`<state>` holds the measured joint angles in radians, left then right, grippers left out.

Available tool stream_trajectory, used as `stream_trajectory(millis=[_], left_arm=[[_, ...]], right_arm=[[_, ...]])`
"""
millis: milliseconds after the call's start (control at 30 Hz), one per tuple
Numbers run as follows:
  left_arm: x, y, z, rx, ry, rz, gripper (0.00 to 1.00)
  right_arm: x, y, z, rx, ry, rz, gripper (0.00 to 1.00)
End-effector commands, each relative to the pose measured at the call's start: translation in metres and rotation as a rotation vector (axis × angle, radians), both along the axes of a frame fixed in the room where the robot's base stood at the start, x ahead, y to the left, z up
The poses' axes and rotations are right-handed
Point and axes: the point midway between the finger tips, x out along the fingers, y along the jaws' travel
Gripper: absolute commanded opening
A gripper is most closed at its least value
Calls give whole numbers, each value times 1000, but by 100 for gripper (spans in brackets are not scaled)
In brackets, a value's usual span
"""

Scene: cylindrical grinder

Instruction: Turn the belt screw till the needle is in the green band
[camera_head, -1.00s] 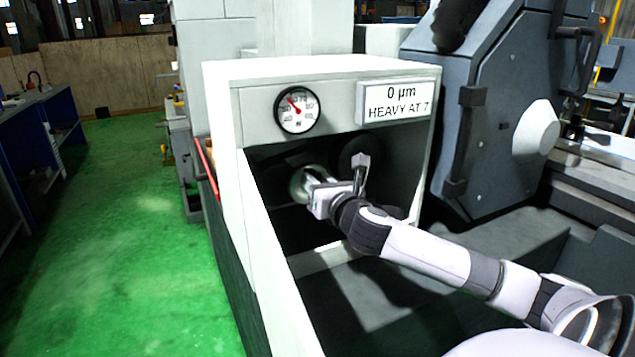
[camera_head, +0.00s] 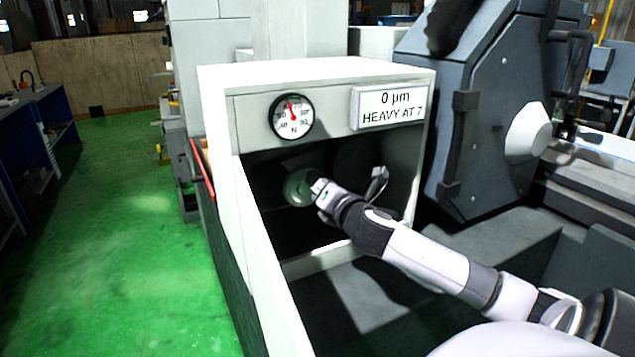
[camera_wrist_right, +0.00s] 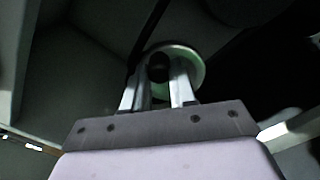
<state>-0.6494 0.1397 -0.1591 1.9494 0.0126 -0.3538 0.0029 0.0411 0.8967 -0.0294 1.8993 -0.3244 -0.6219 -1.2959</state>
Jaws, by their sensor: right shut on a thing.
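The round gauge (camera_head: 292,116) is on the grey cabinet front. Its red needle points almost straight up, a little left; the dial marks are too small to make out a green band. Below it, in the dark recess, is the belt screw with a pale greenish round disc (camera_head: 294,190). My right gripper (camera_head: 313,186) reaches in from the right and is shut on the screw. In the right wrist view the fingers (camera_wrist_right: 161,75) stand either side of the screw's dark centre, with the disc (camera_wrist_right: 197,65) behind. My left gripper is not in view.
A sign (camera_head: 390,106) beside the gauge reads "0 µm HEAVY AT 7". The cabinet's side walls (camera_head: 222,170) and lower ledge (camera_head: 315,262) frame the recess around my right arm. A large grey machine housing (camera_head: 490,110) stands to the right. Green floor (camera_head: 120,240) is clear at left.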

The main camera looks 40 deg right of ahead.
Motion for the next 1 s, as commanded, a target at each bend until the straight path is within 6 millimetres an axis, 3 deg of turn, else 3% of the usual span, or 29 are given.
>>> stream_trajectory(millis=[333,867,900,933,1000], left_arm=[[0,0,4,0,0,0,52],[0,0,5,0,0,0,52],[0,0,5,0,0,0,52],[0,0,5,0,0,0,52],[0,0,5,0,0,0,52]], right_arm=[[-1,-5,-3,137,-43,-1,0],[-2,-5,-3,158,-49,-2,0],[-2,-5,-3,158,-49,-2,39],[-2,-5,-3,157,-49,-1,49],[-2,-5,-3,157,-49,-1,52]])
